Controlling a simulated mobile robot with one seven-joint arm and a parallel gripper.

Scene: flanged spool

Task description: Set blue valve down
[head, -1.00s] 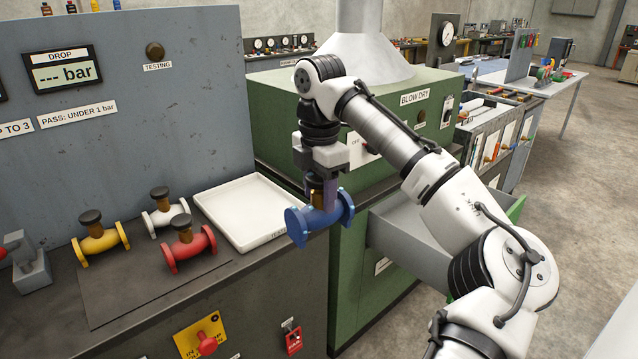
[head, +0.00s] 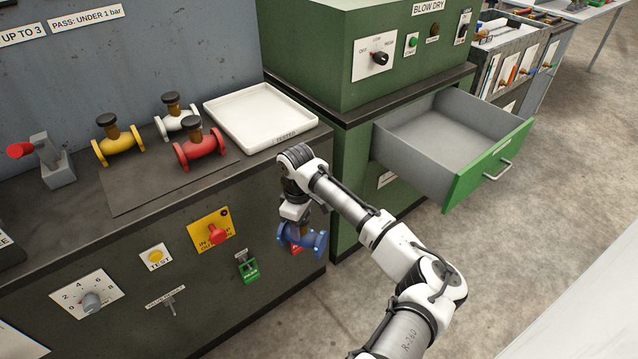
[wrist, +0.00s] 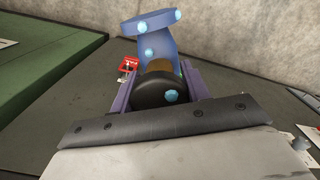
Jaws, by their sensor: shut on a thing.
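The blue valve (head: 314,241), with round flanges and a dark cap, hangs from my gripper (head: 296,222). In the head view it is in front of the dark bench's front panel, lower than the bench top. In the wrist view the purple fingers (wrist: 158,85) are shut around the valve's neck, below its black cap (wrist: 168,92). The blue flange with light-blue bolts (wrist: 148,22) also shows there. Most of the neck is hidden by the cap. The valve touches no surface that I can see.
A white tray (head: 262,117) lies on the bench's right end. Red (head: 198,148), yellow (head: 120,142) and white (head: 176,122) valves stand left of it. An open grey drawer (head: 425,135) sticks out from the green cabinet at right. Panel controls (head: 247,268) are left of my gripper.

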